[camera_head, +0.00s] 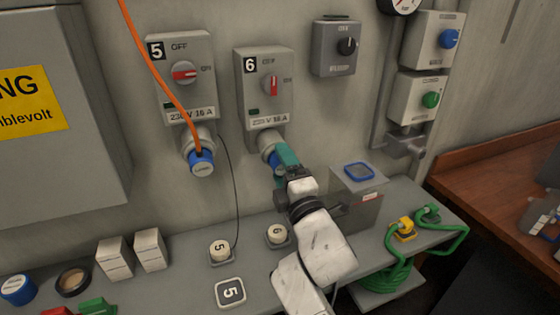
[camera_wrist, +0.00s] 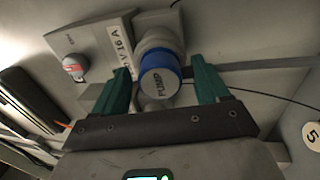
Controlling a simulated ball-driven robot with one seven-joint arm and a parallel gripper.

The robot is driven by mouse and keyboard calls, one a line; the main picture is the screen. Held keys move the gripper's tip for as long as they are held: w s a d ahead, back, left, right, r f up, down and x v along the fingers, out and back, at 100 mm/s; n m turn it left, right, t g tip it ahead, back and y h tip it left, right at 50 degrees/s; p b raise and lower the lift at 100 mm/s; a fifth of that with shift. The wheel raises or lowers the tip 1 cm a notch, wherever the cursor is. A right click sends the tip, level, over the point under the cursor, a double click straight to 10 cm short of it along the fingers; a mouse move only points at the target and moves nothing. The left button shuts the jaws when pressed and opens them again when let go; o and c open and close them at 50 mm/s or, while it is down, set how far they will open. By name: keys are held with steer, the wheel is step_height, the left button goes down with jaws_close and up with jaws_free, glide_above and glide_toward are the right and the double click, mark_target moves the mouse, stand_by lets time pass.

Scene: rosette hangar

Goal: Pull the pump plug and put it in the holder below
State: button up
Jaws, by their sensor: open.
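The blue pump plug (camera_wrist: 158,82), lettered PUMP, sits in the socket under switch box 6 (camera_head: 264,88); in the head view my gripper partly hides the plug (camera_head: 272,163). My gripper (camera_head: 280,158) is at this plug with its green fingers (camera_wrist: 168,86) open. In the wrist view one finger is on each side of the plug, and I cannot tell whether either touches it. The red switch of box 6 (camera_head: 274,85) stands upright. Below, on the shelf, is a grey holder with a cream round piece marked 6 (camera_head: 277,232).
Box 5 (camera_head: 183,78) at left has another blue plug (camera_head: 201,164) with an orange cable passing in front. A piece marked 5 (camera_head: 221,250) and a plate marked 5 (camera_head: 230,292) are on the shelf. A grey box (camera_head: 357,202) stands right of my gripper, near green cable (camera_head: 385,277).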

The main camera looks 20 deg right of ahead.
steer(key=shift+c, duration=0.3)
jaws_close()
steer(key=shift+s+f+p, duration=0.15)
steer(key=shift+s+p, duration=0.1)
steer(key=shift+s, duration=0.75)
steer(key=shift+s+f+p, duration=0.2)
steer(key=shift+s, duration=0.75)
steer(key=shift+s+f+p, duration=0.15)
steer(key=shift+s+p, duration=0.1)
steer(key=shift+s, duration=0.75)
